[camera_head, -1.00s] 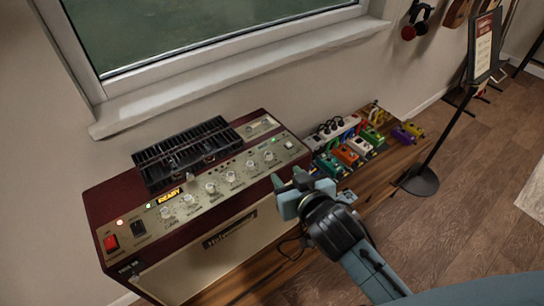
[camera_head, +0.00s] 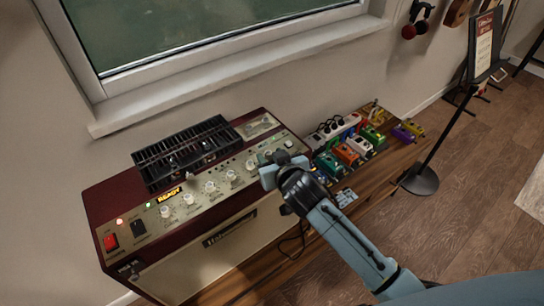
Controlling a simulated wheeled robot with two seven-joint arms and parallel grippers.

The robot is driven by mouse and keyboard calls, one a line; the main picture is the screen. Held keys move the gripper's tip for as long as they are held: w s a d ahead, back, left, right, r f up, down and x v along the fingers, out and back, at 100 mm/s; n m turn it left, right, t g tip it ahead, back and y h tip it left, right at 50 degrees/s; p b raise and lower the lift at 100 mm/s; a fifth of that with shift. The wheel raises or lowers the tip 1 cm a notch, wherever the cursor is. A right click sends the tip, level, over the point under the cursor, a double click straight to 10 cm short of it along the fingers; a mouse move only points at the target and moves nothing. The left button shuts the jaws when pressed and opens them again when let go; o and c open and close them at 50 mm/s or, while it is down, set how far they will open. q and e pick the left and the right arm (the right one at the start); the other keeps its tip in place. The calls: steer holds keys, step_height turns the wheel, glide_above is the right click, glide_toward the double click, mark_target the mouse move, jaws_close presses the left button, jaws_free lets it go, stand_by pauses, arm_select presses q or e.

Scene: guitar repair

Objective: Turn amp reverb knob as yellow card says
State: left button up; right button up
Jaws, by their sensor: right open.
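The amp (camera_head: 190,215) is dark red with a cream front and a slanted control panel along its top edge. The panel has a row of pale knobs, among them one at the middle (camera_head: 211,187) and one farther right (camera_head: 251,164). A lit yellow display reading READY (camera_head: 169,194) is at the panel's left. My right gripper (camera_head: 276,164) is open at the panel's right end, over the rightmost knobs, and partly hides them. I cannot tell whether it touches a knob. Knob labels are too small to read. No yellow card can be made out. My left gripper is not in view.
A black slotted unit (camera_head: 186,151) sits on the amp's top. A red switch (camera_head: 111,242) is at the panel's left end. Several coloured pedals (camera_head: 346,154) and a white power strip (camera_head: 331,131) lie on the wooden bench to the right. A sign stand (camera_head: 418,180) stands beyond them.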

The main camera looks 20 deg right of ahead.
jaws_close()
